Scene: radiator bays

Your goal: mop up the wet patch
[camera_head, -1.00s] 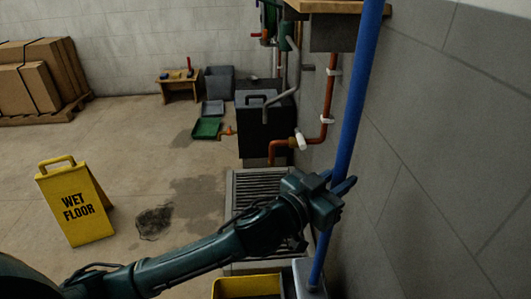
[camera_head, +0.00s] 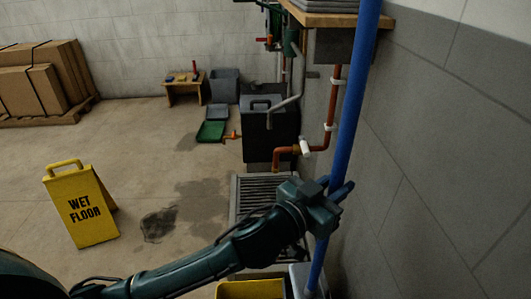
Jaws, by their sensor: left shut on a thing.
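The wet patch (camera_head: 205,203) is a dark stain on the concrete floor, left of a floor grate. A darker spot (camera_head: 159,225) lies at its lower left. My left gripper (camera_head: 335,192) is shut on a blue pole (camera_head: 345,140), which I take for the mop handle. The pole stands nearly upright, leaning slightly, close to the right wall. Its lower end goes down at a grey part beside a yellow bucket (camera_head: 250,289) at the bottom edge. The mop head is not visible. My right gripper is not in view.
A yellow wet-floor sign (camera_head: 82,208) stands left of the patch. The floor grate (camera_head: 250,190), a black box (camera_head: 268,130) and copper pipes (camera_head: 290,152) line the right wall. A green tray (camera_head: 211,131) and strapped cartons (camera_head: 40,80) are farther back. Open floor lies between.

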